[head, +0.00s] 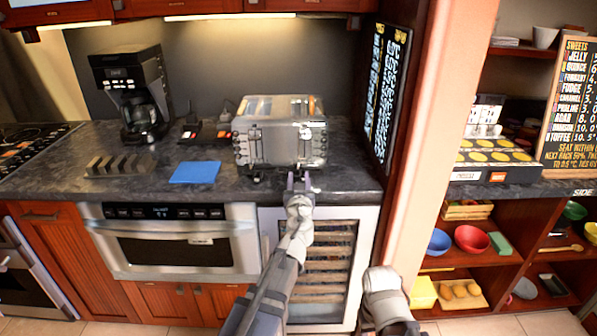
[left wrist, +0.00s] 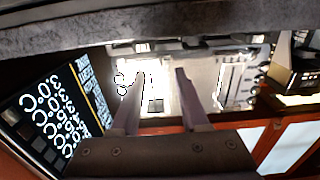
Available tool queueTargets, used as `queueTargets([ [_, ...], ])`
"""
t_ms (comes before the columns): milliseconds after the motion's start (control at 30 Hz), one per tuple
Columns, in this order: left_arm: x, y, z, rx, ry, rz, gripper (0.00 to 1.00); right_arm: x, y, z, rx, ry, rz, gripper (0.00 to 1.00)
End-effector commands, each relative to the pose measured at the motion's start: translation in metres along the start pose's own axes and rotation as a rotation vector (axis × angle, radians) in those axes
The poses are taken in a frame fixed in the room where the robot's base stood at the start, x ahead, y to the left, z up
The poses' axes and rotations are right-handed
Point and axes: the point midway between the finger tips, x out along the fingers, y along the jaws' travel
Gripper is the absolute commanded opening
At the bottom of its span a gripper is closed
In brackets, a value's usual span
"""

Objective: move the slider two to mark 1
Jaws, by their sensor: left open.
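A silver toaster (head: 266,150) stands on the dark counter, with slots on top and vertical slider tracks and small controls on its front. Which slider is number two, and where it sits against its marks, is too small to read. My left gripper (head: 299,179) is open and empty, in front of the toaster's lower right front.
A blue cloth (head: 195,172), a grey rack (head: 112,167) and a black coffee maker (head: 135,95) are left of the toaster. A menu board (head: 386,95) and an orange pillar (head: 425,150) stand close on the right. The counter edge runs below my gripper.

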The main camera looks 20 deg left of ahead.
Motion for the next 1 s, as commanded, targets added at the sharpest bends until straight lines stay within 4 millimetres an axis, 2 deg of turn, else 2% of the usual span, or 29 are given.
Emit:
queueTargets([
  [33,0.012,0.001,0.000,0.000,0.000,-0.001,0.45,0.000,0.000,0.000,0.000,0.000,0.000,0.50],
  [100,0.024,0.001,0.000,0.000,0.000,-0.001,0.45,0.000,0.000,0.000,0.000,0.000,0.000,0.50],
  [300,0.048,0.001,0.000,0.000,0.000,0.000,0.45,0.000,0.000,0.000,0.000,0.000,0.000,0.50],
  [600,0.050,0.000,0.000,0.000,0.000,0.001,0.45,0.000,0.000,0.000,0.000,0.000,0.000,0.50],
  [1000,0.050,0.000,0.000,0.000,0.000,0.001,0.00,0.000,0.000,0.000,0.000,0.000,0.000,0.50],
])
